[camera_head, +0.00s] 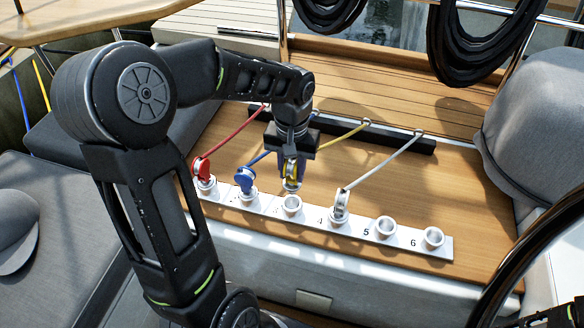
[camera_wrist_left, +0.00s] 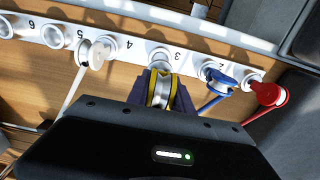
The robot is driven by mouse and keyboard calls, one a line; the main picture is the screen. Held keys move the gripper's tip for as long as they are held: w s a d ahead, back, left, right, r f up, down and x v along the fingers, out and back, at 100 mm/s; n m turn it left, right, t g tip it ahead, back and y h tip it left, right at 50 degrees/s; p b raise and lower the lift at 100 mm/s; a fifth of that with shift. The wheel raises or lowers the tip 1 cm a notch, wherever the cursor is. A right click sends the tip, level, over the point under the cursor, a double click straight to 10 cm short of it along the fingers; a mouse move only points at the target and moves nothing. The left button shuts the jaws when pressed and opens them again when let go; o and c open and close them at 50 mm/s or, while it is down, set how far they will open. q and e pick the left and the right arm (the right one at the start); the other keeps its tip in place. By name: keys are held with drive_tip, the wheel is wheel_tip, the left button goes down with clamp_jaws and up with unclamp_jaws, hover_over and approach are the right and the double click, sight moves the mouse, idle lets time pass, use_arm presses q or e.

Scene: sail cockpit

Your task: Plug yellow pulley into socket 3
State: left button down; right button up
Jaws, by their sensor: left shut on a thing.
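My left gripper (camera_head: 292,170) is shut on the yellow pulley (camera_head: 292,171), which has a yellow rim and a yellow line. In the left wrist view the yellow pulley (camera_wrist_left: 160,92) sits between the fingers, just short of socket 3 (camera_wrist_left: 160,58). In the head view socket 3 (camera_head: 292,203) is an empty-looking metal cup just below the pulley. The pulley appears apart from it; the exact gap is hard to tell.
The red pulley (camera_head: 203,172) and blue pulley (camera_head: 244,181) stand in sockets left of socket 3. A white pulley (camera_head: 341,204) stands in socket 4. Sockets 5 (camera_head: 385,227) and 6 (camera_head: 433,238) are empty. A dark rail (camera_head: 385,136) behind anchors the lines.

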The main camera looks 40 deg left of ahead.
sight(292, 186)
use_arm(q)
drive_tip(key=shift+f+b, duration=0.85)
drive_tip(key=shift+f, duration=0.6)
drive_tip(key=shift+f+b, duration=1.9)
drive_tip(key=shift+f, duration=0.65)
drive_tip(key=c, duration=1)
unclamp_jaws()
drive_tip(key=shift+c, duration=0.2)
drive_tip(key=shift+s, duration=0.1)
wheel_tip(292, 186, up, 8)
drive_tip(key=shift+f+p, duration=0.1)
drive_tip(key=shift+p, duration=0.5)
